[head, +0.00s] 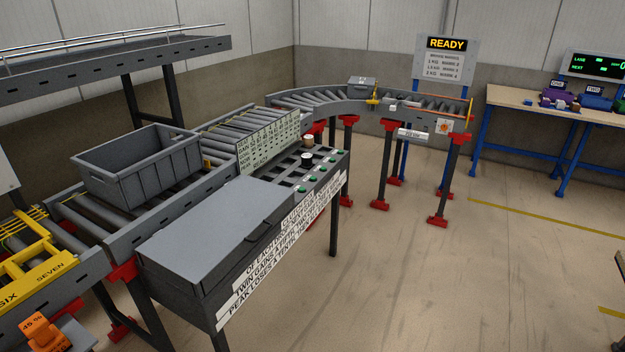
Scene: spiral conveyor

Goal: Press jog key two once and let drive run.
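A control desk (222,222) with a grey sloped lid stands in the middle, beside the roller conveyor. Its right part has a panel of dark square cells with several small green buttons (302,189) along the front edge. A black round piece (307,160) and a tan round piece (308,141) stand on the panel. I cannot read which button is jog key two. A lettered board (268,143) stands behind the panel, and white lettered strips run along the desk's front. A sign (447,43) reads READY. Neither of my grippers is in view.
A grey tote (138,166) sits on the near rollers. A curved conveyor (350,101) carries a small grey box (362,84). A yellow frame (35,262) and an orange "45 %" piece (44,332) are at lower left. A workbench (513,98) stands at right. The right floor is mostly clear.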

